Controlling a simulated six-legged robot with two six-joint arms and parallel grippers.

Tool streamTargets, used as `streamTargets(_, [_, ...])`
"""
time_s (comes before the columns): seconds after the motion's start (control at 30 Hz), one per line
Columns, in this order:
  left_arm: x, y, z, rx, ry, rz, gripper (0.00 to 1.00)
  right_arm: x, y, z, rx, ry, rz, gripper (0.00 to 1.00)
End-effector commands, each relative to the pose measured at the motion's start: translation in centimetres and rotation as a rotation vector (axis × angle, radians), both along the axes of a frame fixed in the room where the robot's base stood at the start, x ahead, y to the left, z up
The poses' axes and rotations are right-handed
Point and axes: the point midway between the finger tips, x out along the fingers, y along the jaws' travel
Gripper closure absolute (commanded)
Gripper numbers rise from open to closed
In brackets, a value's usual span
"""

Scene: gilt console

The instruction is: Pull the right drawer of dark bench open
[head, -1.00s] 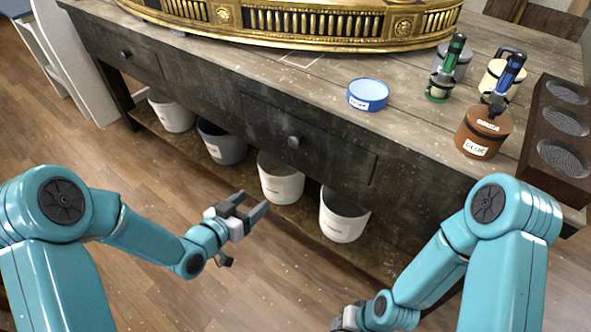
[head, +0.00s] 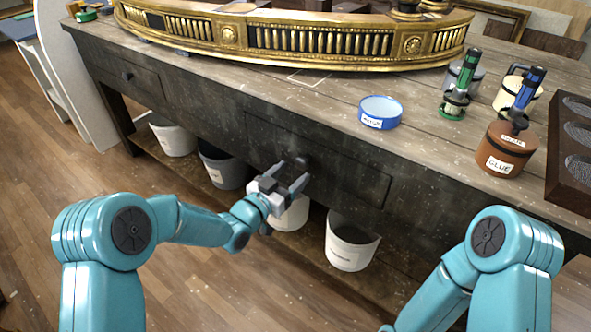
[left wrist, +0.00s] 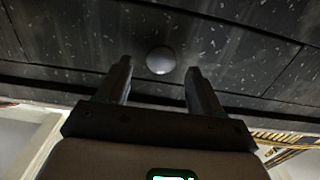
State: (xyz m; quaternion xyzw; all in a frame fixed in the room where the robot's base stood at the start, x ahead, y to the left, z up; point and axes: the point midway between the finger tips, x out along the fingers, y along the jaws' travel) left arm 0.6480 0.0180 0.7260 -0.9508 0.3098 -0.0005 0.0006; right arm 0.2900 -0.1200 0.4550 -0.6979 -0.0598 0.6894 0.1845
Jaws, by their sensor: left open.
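The dark bench (head: 200,98) has a right drawer (head: 345,178) in its front, which sits flush and closed. Its round dark knob (head: 303,161) also shows in the left wrist view (left wrist: 160,60). My left gripper (head: 293,172) is open in front of the knob. In the left wrist view its two fingers (left wrist: 158,82) stand either side of the knob's line, and the knob appears just beyond the tips, not clasped. My right gripper is out of view; only part of its arm shows at the lower right.
White and grey buckets (head: 350,243) stand on the low shelf under the drawers. A left drawer (head: 118,72) is closed. On the bench top are a gilt console (head: 300,42), a blue tin (head: 380,112), a brown glue pot (head: 505,150) and a dark tray (head: 575,150).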

Motion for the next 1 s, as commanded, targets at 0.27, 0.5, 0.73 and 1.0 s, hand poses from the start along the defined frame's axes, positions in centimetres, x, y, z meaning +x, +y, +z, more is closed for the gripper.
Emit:
streamTargets(0.27, [2.5, -1.5, 0.0, 0.000, 0.001, 0.001, 0.34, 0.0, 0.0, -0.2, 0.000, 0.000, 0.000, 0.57])
streamTargets(0.5, [2.6, -1.5, 0.0, 0.000, 0.001, 0.002, 0.34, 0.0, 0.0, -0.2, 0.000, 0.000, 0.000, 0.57])
streamTargets(0.73, [2.6, -1.5, 0.0, 0.000, 0.001, 0.001, 0.96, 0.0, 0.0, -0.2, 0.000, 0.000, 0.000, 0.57])
streamTargets(1.0, [2.5, -1.2, -0.1, 0.001, 0.001, 0.001, 1.00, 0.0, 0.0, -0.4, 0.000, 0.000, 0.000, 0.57])
